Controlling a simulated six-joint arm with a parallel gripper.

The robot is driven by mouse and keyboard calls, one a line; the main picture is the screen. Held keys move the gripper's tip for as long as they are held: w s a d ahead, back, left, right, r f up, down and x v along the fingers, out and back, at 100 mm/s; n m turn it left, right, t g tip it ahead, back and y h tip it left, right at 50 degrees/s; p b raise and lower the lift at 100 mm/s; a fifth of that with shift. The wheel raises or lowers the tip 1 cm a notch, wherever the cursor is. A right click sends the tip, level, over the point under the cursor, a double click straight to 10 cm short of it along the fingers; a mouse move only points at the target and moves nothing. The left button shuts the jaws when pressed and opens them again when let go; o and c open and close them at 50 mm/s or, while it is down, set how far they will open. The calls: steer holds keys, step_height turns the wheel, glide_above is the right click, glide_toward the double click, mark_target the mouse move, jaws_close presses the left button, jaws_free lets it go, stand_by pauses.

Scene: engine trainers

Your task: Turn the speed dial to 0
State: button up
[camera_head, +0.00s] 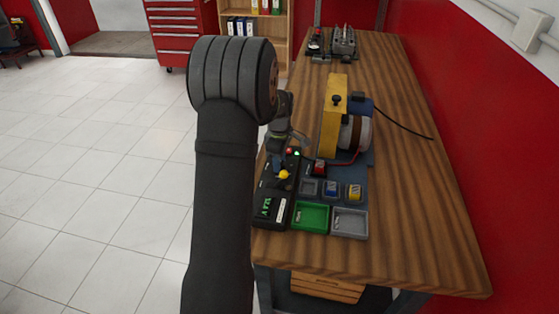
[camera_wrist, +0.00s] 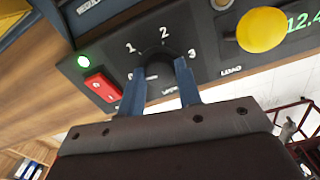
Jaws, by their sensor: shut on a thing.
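The speed dial (camera_wrist: 157,62) is a black knob on a dark panel in the wrist view. The numbers 1, 2 and 3 show around it; the area beside the left finger is partly covered, and I cannot read the dial's pointer. My gripper (camera_wrist: 158,76) has its two blue-grey fingers on either side of the dial, shut on it. In the head view the black control box (camera_head: 272,208) stands at the left edge of the bench, and my wrist and arm hide the dial there.
By the dial are a green lamp (camera_wrist: 83,61), a red rocker switch (camera_wrist: 102,87), and a yellow knob (camera_wrist: 262,30) marked LOAD. A green tray (camera_head: 311,217), a grey tray (camera_head: 350,222) and a yellow-framed motor rig (camera_head: 333,120) stand close by. The bench's right side (camera_head: 420,200) is clear.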

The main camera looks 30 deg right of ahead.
steer(key=shift+r+n, duration=0.1)
steer(key=shift+n, duration=0.7)
steer(key=o, duration=1)
steer(key=shift+c, duration=0.2)
step_height(320, 180, up, 17)
steer(key=shift+r, duration=0.2)
